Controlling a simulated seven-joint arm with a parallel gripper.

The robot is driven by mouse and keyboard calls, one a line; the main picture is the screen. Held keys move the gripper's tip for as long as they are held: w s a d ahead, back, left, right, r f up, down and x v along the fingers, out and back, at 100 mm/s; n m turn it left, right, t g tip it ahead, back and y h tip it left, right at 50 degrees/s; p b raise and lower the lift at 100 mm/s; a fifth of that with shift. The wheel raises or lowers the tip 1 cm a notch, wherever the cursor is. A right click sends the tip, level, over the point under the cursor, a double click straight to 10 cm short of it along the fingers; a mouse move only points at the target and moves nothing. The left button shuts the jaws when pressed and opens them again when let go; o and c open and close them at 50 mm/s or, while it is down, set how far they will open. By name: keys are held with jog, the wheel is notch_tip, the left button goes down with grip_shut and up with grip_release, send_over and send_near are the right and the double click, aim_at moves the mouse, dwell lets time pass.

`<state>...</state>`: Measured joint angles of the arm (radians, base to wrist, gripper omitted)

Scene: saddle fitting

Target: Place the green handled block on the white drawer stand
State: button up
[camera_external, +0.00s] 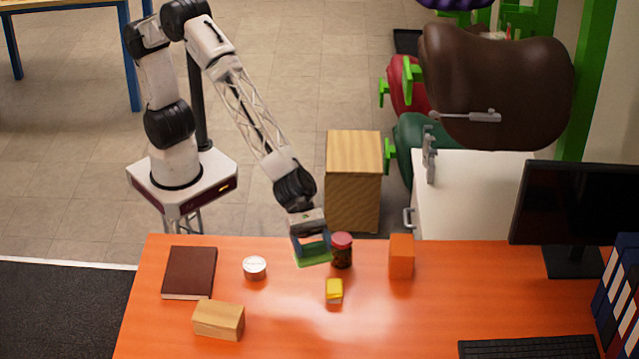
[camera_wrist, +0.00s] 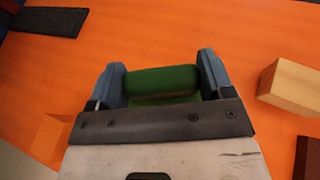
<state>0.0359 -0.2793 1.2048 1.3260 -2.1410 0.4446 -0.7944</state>
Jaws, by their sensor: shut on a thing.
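The green handled block (camera_external: 314,257) is at the far edge of the orange table, under my gripper (camera_external: 311,242). My gripper is shut on its handle. In the wrist view the green handle (camera_wrist: 160,82) lies between the two blue-grey fingers of my gripper (camera_wrist: 163,76); most of the block below is hidden. I cannot tell whether the block touches the table or hangs just above it. The white drawer stand (camera_external: 470,197) is behind the table to the right of my gripper, with metal handles on its left side and a brown saddle above it.
A red-lidded jar (camera_external: 342,251) stands close to the block's right. An orange block (camera_external: 401,257), yellow item (camera_external: 334,291), white tin (camera_external: 254,268), wooden block (camera_external: 218,320) and brown book (camera_external: 189,273) are on the table (camera_external: 270,335). A wooden cabinet (camera_external: 353,182) stands behind. A monitor (camera_external: 580,205) is right.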

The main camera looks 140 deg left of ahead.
jog(key=s+d+f+m+g+h, duration=0.2)
jog(key=d+f+m+h, duration=0.1)
jog(key=d+f, duration=0.4)
jog(key=shift+s+d+f+m+g+h, duration=0.2)
jog(key=shift+s+f+m+g+h, duration=0.15)
jog(key=shift+f, duration=0.35)
send_over(288, 317)
jog(key=shift+f, duration=3.1)
jog(key=shift+f, duration=0.1)
jog(key=shift+f, duration=1.8)
jog(key=shift+f, duration=0.1)
